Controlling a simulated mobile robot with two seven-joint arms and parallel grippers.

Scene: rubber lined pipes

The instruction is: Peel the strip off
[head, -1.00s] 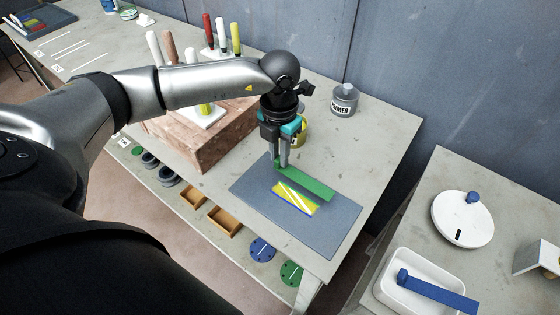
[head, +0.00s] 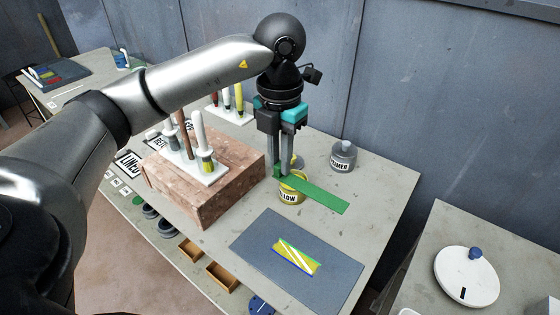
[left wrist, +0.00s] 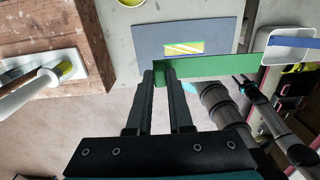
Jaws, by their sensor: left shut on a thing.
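My left gripper (head: 284,172) is shut on one end of a flat green strip (head: 318,195). It holds the strip out to the right, in the air above the table. The green strip also shows in the left wrist view (left wrist: 220,65), between the fingertips (left wrist: 163,68). A yellow piece with white diagonal stripes (head: 295,258) lies on the grey-blue mat (head: 260,240), with a thin green line along its upper edge and blue along its lower edge. It also shows in the left wrist view (left wrist: 183,48). My right gripper is not seen.
A yellow paint tin (head: 290,194) stands behind the strip, with a grey primer tin (head: 344,157) further right. A brick block (head: 215,200) carries a white brush rack (head: 190,166) at the left. A white round container (head: 467,276) sits on the right-hand table.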

